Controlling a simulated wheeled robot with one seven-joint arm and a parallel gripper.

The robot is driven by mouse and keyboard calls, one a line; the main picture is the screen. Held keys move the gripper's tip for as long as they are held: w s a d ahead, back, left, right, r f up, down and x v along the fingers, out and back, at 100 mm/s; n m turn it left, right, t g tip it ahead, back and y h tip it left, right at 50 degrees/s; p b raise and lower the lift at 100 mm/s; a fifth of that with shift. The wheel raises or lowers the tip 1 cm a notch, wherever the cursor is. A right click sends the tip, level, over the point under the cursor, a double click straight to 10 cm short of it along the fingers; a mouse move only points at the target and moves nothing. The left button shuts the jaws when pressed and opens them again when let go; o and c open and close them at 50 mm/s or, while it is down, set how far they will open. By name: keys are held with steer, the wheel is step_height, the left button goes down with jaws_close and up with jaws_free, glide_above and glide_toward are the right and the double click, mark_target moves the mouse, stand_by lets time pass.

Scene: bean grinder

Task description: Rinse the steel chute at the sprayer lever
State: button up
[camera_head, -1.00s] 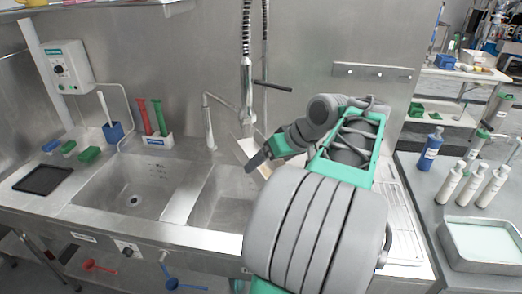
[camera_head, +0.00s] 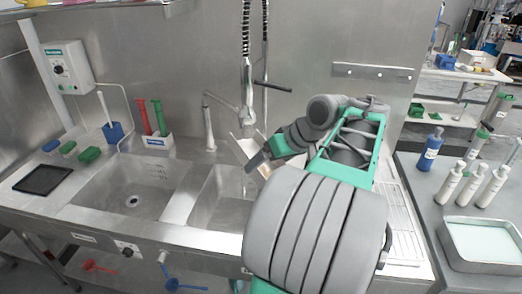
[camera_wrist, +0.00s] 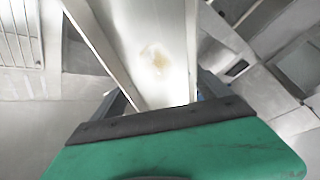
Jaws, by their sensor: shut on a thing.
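The steel chute (camera_head: 243,147) is a pale open channel held tilted below the hanging sprayer (camera_head: 247,95), over the right sink basin. In the wrist view the chute (camera_wrist: 150,25) runs away from my gripper, with a brownish residue patch (camera_wrist: 155,58) on its inner floor. My gripper (camera_wrist: 158,104) is shut on the near end of the chute; in the head view my gripper (camera_head: 258,160) is partly hidden by my arm. The dark sprayer lever (camera_head: 272,86) sticks out to the right beside the sprayer. A faint pale streak below the chute looks like running water.
The left basin (camera_head: 130,185) is empty. A faucet (camera_head: 208,125) stands just left of the chute. A holder with red and green brushes (camera_head: 157,141) is behind the basins. Bottles (camera_head: 470,183) and a tray (camera_head: 485,240) stand on the right counter.

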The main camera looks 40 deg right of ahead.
steer(key=s+r+p, duration=0.1)
steer(key=s+a+r+p, duration=0.2)
steer(key=r, duration=0.1)
steer(key=shift+s+a, duration=0.1)
steer(key=shift+s, duration=0.25)
steer(key=shift+s+a+r, duration=0.1)
steer(key=shift+s+a, duration=0.15)
steer(key=shift+s, duration=0.05)
